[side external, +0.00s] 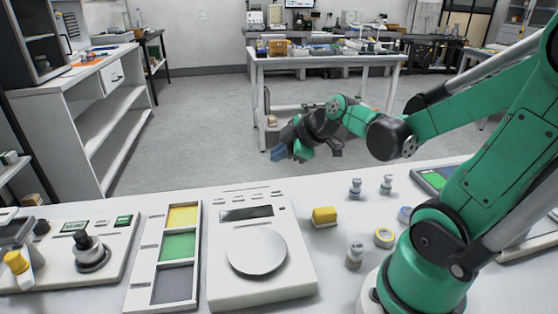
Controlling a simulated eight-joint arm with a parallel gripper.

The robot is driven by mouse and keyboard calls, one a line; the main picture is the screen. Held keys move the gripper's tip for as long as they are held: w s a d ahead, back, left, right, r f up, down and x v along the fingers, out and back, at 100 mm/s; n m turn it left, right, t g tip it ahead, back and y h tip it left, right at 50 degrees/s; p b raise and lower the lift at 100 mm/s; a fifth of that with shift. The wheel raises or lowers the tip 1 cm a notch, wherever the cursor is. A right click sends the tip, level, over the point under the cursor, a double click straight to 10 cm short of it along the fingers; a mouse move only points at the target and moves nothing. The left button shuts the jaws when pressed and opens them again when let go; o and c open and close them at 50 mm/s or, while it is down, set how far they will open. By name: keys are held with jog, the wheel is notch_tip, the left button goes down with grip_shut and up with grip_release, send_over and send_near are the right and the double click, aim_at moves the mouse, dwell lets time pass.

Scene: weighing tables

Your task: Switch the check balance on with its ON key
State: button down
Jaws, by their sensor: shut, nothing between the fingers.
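A white balance (290,282) with a round metal pan (256,251) stands on the near table, at the middle of the side external view. Its display (246,213) is dark, and a row of small keys (245,194) runs behind the display. The key labels are too small to read, so I cannot pick out ON. My gripper (280,153) is shut and empty. It is raised beyond the balance's far edge in the picture, apart from the keys. The arm partly hides its fingers.
Left of the balance is a tray (197,283) with yellow, green and grey compartments.

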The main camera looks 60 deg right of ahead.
aim_at(280, 193)
jog(key=shift+f, duration=3.15)
jog(key=shift+r, duration=2.55)
